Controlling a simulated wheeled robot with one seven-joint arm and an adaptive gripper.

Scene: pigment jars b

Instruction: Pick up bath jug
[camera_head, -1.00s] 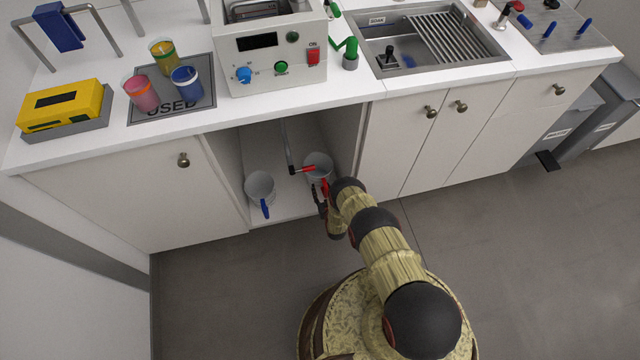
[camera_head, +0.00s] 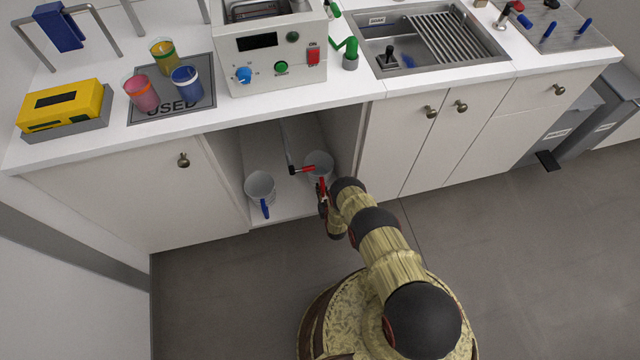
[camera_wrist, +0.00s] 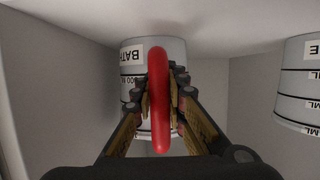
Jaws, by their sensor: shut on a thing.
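The bath jug (camera_head: 319,161) is a pale grey jug with a red handle. It stands in the open cupboard under the counter. In the wrist view the jug (camera_wrist: 133,62) appears upside down, with part of a "BATH" label and volume marks showing. Its red handle (camera_wrist: 159,100) runs between my fingers. My gripper (camera_wrist: 161,88) is shut on this handle, with a finger on each side. In the head view my gripper (camera_head: 322,194) is at the cupboard's front, and my arm hides part of it.
A second grey jug (camera_head: 260,186) with a blue handle stands to the left in the cupboard. A pipe with a red-tipped end (camera_head: 303,169) hangs just left of the bath jug. The counter (camera_head: 345,101) lies above, and the cupboard's side wall is close on the right.

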